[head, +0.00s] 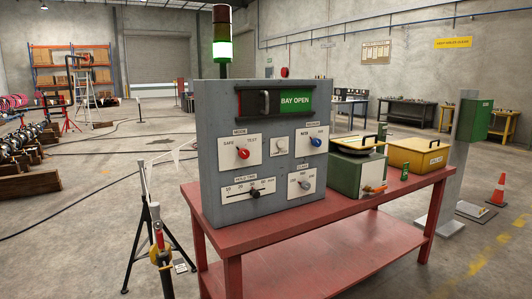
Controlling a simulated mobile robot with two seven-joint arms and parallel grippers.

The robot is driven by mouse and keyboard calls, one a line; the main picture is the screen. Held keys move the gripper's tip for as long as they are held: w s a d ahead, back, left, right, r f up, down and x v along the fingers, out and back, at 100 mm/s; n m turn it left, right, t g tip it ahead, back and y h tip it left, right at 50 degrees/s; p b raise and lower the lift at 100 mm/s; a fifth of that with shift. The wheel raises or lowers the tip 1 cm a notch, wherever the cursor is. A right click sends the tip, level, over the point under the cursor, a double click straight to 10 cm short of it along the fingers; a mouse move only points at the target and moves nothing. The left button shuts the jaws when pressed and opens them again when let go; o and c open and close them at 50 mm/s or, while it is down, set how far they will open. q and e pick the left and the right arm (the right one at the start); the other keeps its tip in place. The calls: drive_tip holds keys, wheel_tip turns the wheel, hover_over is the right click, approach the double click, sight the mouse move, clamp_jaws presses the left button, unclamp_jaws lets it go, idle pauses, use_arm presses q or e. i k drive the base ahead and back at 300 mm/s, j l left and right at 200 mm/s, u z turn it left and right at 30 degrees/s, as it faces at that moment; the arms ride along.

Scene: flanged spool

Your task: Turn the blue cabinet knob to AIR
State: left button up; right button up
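The blue knob (316,142) sits on a white plate (302,146) at the upper right of a grey cabinet's (214,150) front. A small blue label (313,121) is above that plate. Dark lettering stands left of the knob and smaller marks stand around it. They are too small to read, so I cannot tell which mark the knob points to. Nothing touches the knob. Neither of my grippers shows in the head view.
The cabinet stands on a red table (330,221). Its front also has a red knob (243,153), a grey knob (304,185), a slider (255,194) and a sliding door with a "BAY OPEN" sign (295,100). A green box (347,176) stands to its right, a tripod (152,225) to its left.

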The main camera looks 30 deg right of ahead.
sight(317, 142)
drive_tip(key=z, duration=1.3)
drive_tip(key=i+l, duration=0.5)
drive_tip(key=l, duration=0.15)
drive_tip(key=i+l+u, duration=0.1)
drive_tip(key=i+l, duration=0.4)
drive_tip(key=l, duration=0.1)
